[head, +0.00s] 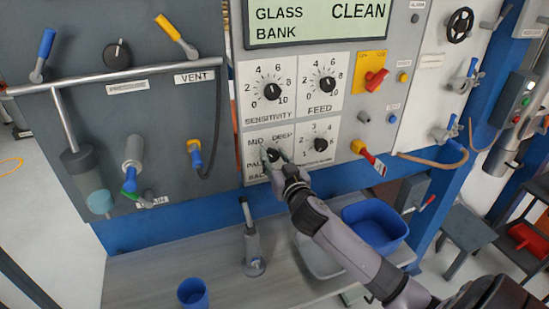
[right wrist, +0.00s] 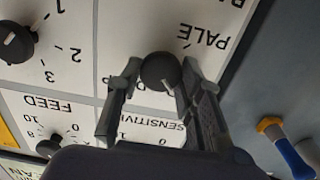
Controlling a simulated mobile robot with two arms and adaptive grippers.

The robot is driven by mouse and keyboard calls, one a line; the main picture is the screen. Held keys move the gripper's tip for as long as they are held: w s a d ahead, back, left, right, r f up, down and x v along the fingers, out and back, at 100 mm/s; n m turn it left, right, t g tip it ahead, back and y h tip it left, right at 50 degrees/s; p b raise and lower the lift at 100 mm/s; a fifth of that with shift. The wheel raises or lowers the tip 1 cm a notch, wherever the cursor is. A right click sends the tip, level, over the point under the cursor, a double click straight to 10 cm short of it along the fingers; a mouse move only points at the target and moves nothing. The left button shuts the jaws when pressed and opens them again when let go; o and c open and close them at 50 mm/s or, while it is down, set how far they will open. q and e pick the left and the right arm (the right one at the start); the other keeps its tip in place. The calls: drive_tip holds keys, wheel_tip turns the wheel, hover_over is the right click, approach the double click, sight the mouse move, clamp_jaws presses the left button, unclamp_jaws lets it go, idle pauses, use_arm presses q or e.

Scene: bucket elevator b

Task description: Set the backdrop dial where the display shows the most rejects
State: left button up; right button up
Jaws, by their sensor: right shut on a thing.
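The backdrop dial has a dark round knob (right wrist: 161,70) on a white plate with the words MID, DEEP and PALE; the lower label is partly covered. My right gripper (head: 274,156) reaches it from the lower right in the head view. In the right wrist view, my right gripper (right wrist: 157,80) has a finger on each side of the knob and is shut on it. The knob's pointer direction cannot be made out. The display (head: 318,22) reads GLASS BANK and CLEAN; its upper part is cut off. My left gripper is not in view.
The sensitivity dial (head: 272,91), feed dial (head: 327,84) and a numbered dial (head: 320,144) sit close around. A red switch (head: 376,79) is at the right. Below, a bench holds a blue tub (head: 375,222), a blue cup (head: 193,293) and a grey stand (head: 253,250).

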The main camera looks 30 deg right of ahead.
drive_tip(key=shift+n, duration=0.3)
drive_tip(key=n+p, duration=0.1)
drive_tip(key=n, duration=0.2)
drive_tip(key=shift+n, duration=0.3)
drive_tip(key=n+p, duration=0.1)
drive_tip(key=n, duration=0.3)
drive_tip(key=shift+a+p, duration=0.1)
drive_tip(key=shift+p, duration=0.25)
drive_tip(key=n+p, duration=0.1)
drive_tip(key=n, duration=0.4)
drive_tip(key=shift+a+f+n+p, duration=0.15)
drive_tip(key=shift+n+p, duration=0.5)
drive_tip(key=shift+n, duration=1.25)
drive_tip(key=o, duration=1.1)
drive_tip(key=shift+o, duration=0.2)
